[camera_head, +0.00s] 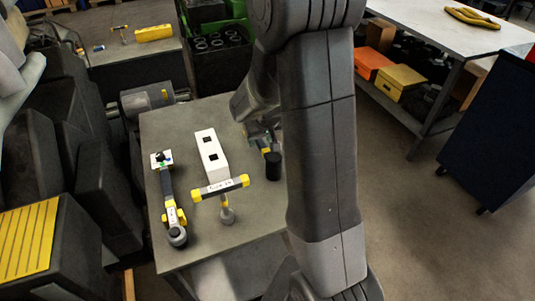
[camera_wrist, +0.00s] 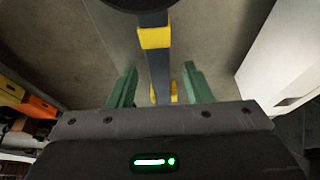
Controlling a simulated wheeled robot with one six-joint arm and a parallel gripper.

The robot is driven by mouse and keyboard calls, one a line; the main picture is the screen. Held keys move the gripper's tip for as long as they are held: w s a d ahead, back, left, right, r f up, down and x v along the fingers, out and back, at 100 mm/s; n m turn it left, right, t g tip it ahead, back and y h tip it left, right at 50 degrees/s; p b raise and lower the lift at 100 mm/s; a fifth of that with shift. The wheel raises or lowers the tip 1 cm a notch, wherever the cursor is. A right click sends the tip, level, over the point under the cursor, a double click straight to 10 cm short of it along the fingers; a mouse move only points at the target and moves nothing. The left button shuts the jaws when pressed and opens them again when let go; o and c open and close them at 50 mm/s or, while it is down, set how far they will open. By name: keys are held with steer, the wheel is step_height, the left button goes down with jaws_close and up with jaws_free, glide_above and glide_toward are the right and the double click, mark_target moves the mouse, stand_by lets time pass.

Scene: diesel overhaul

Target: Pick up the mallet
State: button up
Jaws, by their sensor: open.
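The mallet has a black cylindrical head (camera_head: 273,166) and lies on the grey worktable (camera_head: 190,262), near its right side. In the wrist view, its dark blue-grey handle (camera_wrist: 158,72) with yellow bands runs down the middle, and the dark head shows cut off at the top edge. My gripper (camera_wrist: 160,80) is open. Its two green fingers stand on either side of the handle, with a gap on each side. In the head view, my arm hides part of the gripper and part of the handle.
A white block (camera_head: 211,158) with black squares lies left of the mallet.

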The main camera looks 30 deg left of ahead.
steer(key=shift+x, duration=1.4)
jaws_close()
steer(key=shift+r, duration=0.1)
